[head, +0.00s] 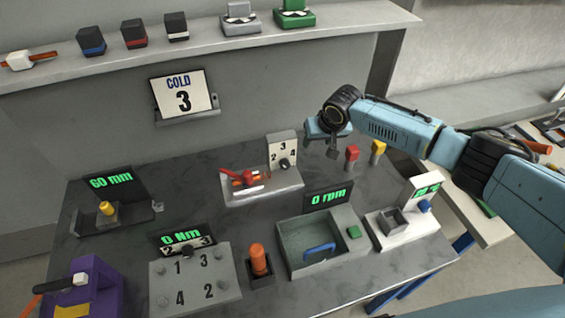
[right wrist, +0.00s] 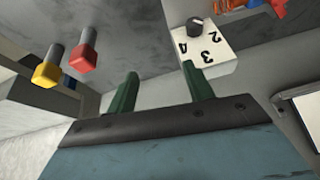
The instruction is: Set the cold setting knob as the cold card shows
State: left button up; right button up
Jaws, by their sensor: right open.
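The cold card (head: 183,92) reads "COLD 3" and leans on a small grey wall ledge below the shelf. A small black knob (head: 285,164) sits on a white upright dial plate (head: 279,144) marked 2, 3 and 4, at the back middle of the table. The knob (right wrist: 194,27) and dial plate (right wrist: 203,50) also show in the right wrist view, upside down. Which number the knob points at is too small to tell. My right gripper (head: 333,150) is open and empty, to the right of the dial plate and apart from it. Its fingers (right wrist: 163,90) show in the right wrist view. My left gripper is not in view.
A red-handled device (head: 245,180) sits on the grey base in front of the dial plate. Red (head: 352,153) and yellow (head: 377,147) knobs stand right of my gripper. A grey tray (head: 290,265), white device (head: 405,232) and orange handle (head: 259,260) stand nearer the front.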

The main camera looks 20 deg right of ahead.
jog(key=s+a, duration=0.1)
jog(key=a, duration=0.5)
pick_arm(q)
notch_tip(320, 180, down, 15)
jog(key=b, duration=1.5)
pick_arm(e)
send_near(286, 166)
jog(key=shift+n+y, duration=0.4)
jog(key=x, duration=0.6)
jog(key=shift+d+f, duration=0.15)
jog(key=shift+d, duration=0.25)
jog(key=b+x, duration=0.2)
jog(key=b, duration=0.2)
jog(key=shift+w+a+f, duration=0.1)
jog(key=shift+w+f, duration=0.1)
jog(key=shift+f+b, duration=0.1)
jog(key=shift+b, duration=0.25)
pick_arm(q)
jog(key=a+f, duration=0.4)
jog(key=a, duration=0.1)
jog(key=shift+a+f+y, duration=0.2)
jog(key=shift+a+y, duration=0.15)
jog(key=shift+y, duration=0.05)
pick_arm(e)
jog(key=shift+c, duration=0.4)
